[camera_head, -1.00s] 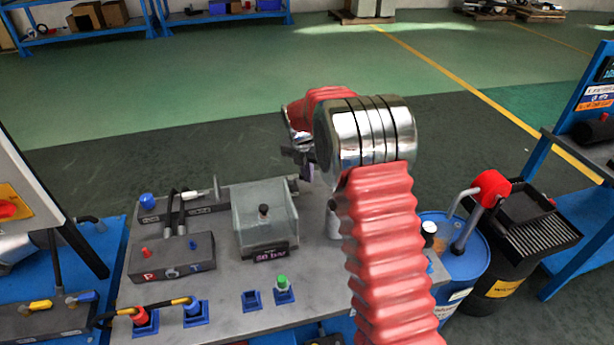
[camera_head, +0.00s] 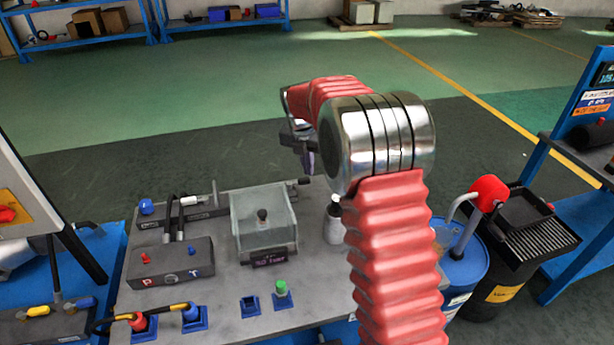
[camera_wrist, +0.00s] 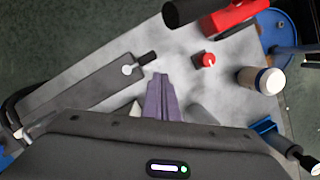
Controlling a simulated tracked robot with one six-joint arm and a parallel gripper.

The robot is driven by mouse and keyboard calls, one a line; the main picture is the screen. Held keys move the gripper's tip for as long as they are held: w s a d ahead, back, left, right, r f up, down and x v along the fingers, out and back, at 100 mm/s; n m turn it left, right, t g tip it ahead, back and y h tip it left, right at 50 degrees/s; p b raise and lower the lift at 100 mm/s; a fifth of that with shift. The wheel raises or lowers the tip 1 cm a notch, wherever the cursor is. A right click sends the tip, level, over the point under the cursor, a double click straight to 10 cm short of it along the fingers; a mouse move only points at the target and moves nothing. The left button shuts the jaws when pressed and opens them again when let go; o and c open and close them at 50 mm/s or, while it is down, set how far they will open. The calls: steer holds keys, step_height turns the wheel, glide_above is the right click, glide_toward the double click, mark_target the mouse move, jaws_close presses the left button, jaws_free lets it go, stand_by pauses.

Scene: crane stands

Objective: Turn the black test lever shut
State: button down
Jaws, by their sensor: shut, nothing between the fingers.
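A small black lever (camera_head: 304,181) sticks out at the right end of the rear dark block, behind the clear box. In the wrist view the black lever (camera_wrist: 147,58) points away from the block's end, beside a round silver pivot (camera_wrist: 127,70). My gripper (camera_head: 308,166) hangs above and close to the lever in the head view. In the wrist view my gripper (camera_wrist: 160,80) has its fingers together and empty, a little below and right of the lever, with a visible gap in the picture. Whether they touch cannot be told from the head view.
A red-handled part (camera_wrist: 225,20) and a small red knob (camera_wrist: 206,60) lie farther along the bench (camera_wrist: 185,75).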

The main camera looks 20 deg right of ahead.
steer(key=shift+d+v, duration=0.2)
steer(key=shift+v, duration=1.35)
steer(key=shift+s, duration=0.1)
steer(key=s+a+r+m+t, duration=0.1)
steer(key=s+r+m, duration=0.2)
steer(key=s+m, duration=0.6)
steer(key=s+a+r+m+t+y, duration=0.1)
steer(key=s+a+r+m, duration=0.1)
steer(key=s+m, duration=0.8)
steer(key=s+a+r+m+t, duration=0.1)
steer(key=s+r+m, duration=0.3)
steer(key=s, duration=1.7)
steer(key=a+m, duration=0.1)
steer(key=m, duration=0.4)
steer(key=shift+r+m+y, duration=0.3)
steer(key=shift+r, duration=0.1)
